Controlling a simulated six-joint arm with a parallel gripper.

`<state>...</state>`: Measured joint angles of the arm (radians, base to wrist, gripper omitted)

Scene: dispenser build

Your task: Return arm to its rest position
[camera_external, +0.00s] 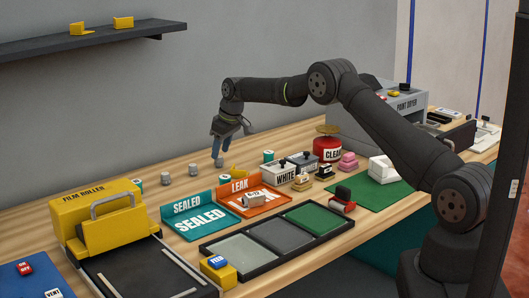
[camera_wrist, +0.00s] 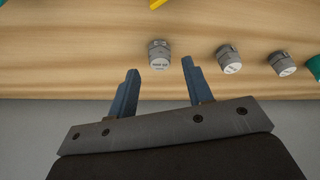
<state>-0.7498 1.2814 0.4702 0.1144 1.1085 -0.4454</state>
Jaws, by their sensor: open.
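My gripper (camera_external: 222,150) is at the end of my outstretched black arm, above the back of the wooden table, pointing down. In the wrist view its two blue fingers (camera_wrist: 160,82) are apart, with nothing held between them. A small grey capped container (camera_wrist: 159,54) stands on the table just beyond the fingertips. It looks apart from both fingers. In the outside view a grey container (camera_external: 219,160) shows close under the fingertips; the exact gap is hard to tell.
More grey containers (camera_wrist: 229,59) stand in a row nearby. A yellow film roller (camera_external: 98,218), a teal SEALED tray (camera_external: 197,218), an orange LEAK tray (camera_external: 262,203) and a paint dryer (camera_external: 398,108) stand on the table. A dark shelf (camera_external: 95,42) is on the wall.

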